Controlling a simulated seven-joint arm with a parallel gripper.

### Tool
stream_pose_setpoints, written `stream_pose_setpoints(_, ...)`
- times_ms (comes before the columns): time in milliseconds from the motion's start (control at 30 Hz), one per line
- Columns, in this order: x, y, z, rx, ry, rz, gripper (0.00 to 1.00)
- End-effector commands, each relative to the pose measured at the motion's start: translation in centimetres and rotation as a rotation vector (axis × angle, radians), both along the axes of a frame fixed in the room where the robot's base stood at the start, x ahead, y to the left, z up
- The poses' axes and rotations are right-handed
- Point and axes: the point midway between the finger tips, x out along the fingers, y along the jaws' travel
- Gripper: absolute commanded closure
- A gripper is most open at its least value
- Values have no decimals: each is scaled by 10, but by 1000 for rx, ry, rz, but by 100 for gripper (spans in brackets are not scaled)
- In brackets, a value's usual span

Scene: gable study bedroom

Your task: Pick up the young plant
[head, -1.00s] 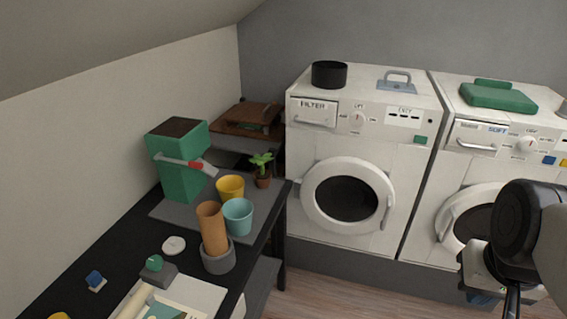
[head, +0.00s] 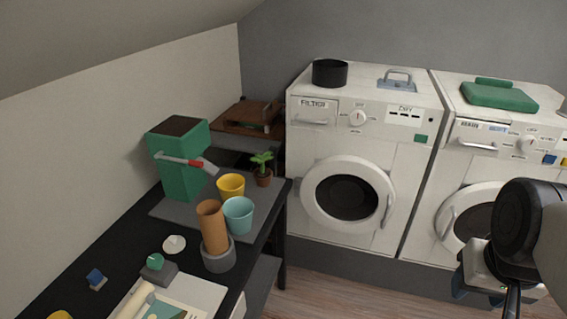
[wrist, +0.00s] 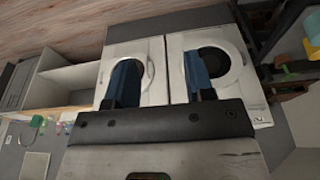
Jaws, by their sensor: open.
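The young plant (head: 262,162) has bright green leaves and stands upright in a small brown pot (head: 263,178). It is at the far right corner of the dark desk, behind the yellow cup. My gripper (head: 478,294) is low at the right of the head view, well apart from the plant, in front of the washing machines. In the wrist view my gripper (wrist: 161,76) shows two blue fingers spread apart with nothing between them. Green leaves at the right edge of the wrist view may be the plant, partly cut off.
A yellow cup (head: 230,186), a teal cup (head: 238,215) and an orange tumbler (head: 211,228) in a grey holder stand near the plant. A green machine (head: 182,165) is left of it. Two white washing machines (head: 350,150) stand behind; floor is free between.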

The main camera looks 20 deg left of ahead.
Motion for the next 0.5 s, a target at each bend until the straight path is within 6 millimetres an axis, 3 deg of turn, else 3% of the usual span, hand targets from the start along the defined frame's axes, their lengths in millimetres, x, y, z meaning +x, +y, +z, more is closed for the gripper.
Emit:
stream_pose_setpoints(267,6,0,1,-6,-8,3,51)
stream_pose_setpoints(500,44,2,7,-39,-58,20,51)
